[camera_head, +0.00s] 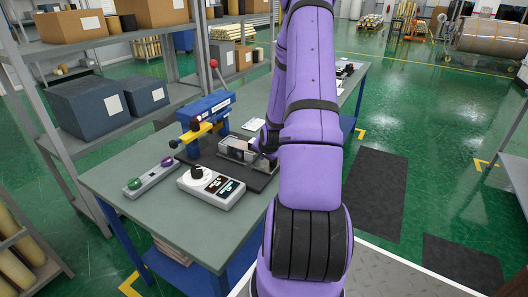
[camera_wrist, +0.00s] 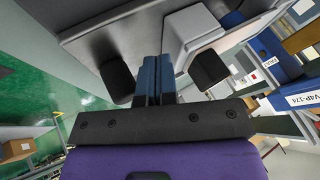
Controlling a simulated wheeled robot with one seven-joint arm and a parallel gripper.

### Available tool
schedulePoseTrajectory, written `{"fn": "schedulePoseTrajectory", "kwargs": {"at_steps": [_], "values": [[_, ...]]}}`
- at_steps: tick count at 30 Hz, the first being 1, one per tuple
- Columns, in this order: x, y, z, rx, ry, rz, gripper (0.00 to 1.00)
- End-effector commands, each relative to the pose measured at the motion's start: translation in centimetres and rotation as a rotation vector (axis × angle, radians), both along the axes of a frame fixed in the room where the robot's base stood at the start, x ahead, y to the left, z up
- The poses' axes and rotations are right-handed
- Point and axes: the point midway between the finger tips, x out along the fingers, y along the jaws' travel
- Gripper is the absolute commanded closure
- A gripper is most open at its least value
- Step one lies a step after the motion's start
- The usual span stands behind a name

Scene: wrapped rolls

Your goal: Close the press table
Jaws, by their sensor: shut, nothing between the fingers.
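The blue press (camera_head: 206,112) stands on the grey worktable (camera_head: 130,172), with a yellow part in front and a red-knobbed lever on top. A grey metal table-like block (camera_head: 236,150), which looks like the press table, sits to its right on a dark base plate (camera_head: 257,181). My gripper (camera_head: 266,146) is at the right end of that block, partly hidden by my purple arm. In the wrist view my gripper (camera_wrist: 154,75) has its two blue fingers together, close against a grey metal part (camera_wrist: 120,32). I cannot tell whether they touch it.
A control box with a white dial (camera_head: 211,186) and a button box with green and purple buttons (camera_head: 150,178) lie at the front of the worktable. Shelving with dark blue boxes (camera_head: 88,107) stands at left.

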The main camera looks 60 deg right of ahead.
Motion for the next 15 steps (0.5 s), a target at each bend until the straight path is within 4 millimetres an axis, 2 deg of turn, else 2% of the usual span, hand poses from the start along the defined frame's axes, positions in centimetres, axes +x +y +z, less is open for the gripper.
{"fn": "schedulePoseTrajectory", "kwargs": {"at_steps": [6,15], "values": [[0.9,-0.6,-1.4,0.001,0.001,-0.001,1.0],[1.0,-0.7,-1.6,0.001,0.0,0.0,1.0]]}}
